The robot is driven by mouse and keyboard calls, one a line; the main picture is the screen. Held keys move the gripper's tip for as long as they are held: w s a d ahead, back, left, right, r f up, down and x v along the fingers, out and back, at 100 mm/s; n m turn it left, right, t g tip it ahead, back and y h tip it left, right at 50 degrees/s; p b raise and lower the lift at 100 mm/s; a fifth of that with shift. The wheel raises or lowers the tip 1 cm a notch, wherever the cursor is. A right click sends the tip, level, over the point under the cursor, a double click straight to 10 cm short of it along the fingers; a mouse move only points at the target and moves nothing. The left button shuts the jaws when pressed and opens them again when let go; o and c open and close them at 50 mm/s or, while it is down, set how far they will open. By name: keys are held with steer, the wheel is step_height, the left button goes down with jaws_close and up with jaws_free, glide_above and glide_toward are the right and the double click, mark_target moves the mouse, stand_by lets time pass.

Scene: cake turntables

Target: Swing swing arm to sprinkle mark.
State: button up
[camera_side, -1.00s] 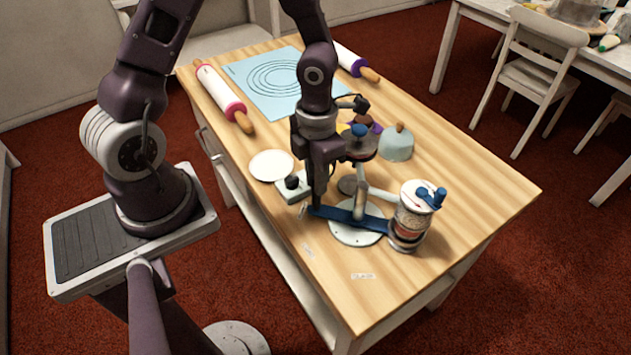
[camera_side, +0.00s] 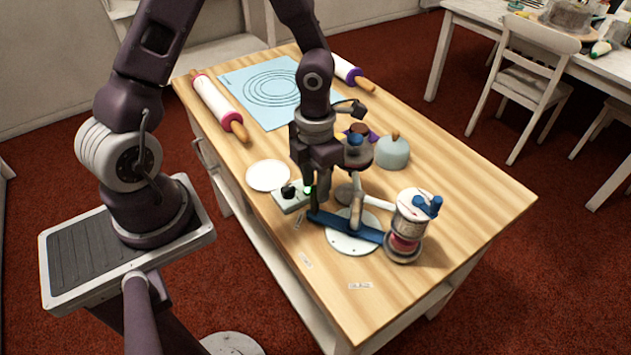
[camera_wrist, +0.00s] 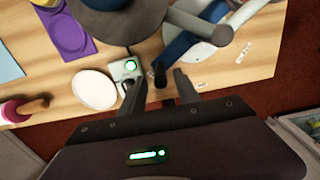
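The swing arm is a blue bar (camera_side: 369,234) low over a round white base (camera_side: 350,245). A clear jar (camera_side: 405,228) with a blue-handled lid and reddish contents is at its right end. In the wrist view the blue bar (camera_wrist: 177,46) runs to a short black post (camera_wrist: 160,77) at its near end. My gripper (camera_side: 309,205) is down at the bar's left end. In the wrist view my gripper (camera_wrist: 160,80) has its fingers apart, one on each side of the post, with gaps visible. Small white labels (camera_side: 360,285) lie on the table; their text is unreadable, so I cannot tell which marks sprinkles.
A white disc (camera_side: 268,175), a blue-grey dome (camera_side: 393,151), a rolling pin (camera_side: 217,103) and a blue mat (camera_side: 262,88) lie farther back. The front table corner is mostly clear.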

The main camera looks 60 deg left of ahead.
steer(key=shift+r, duration=3.55)
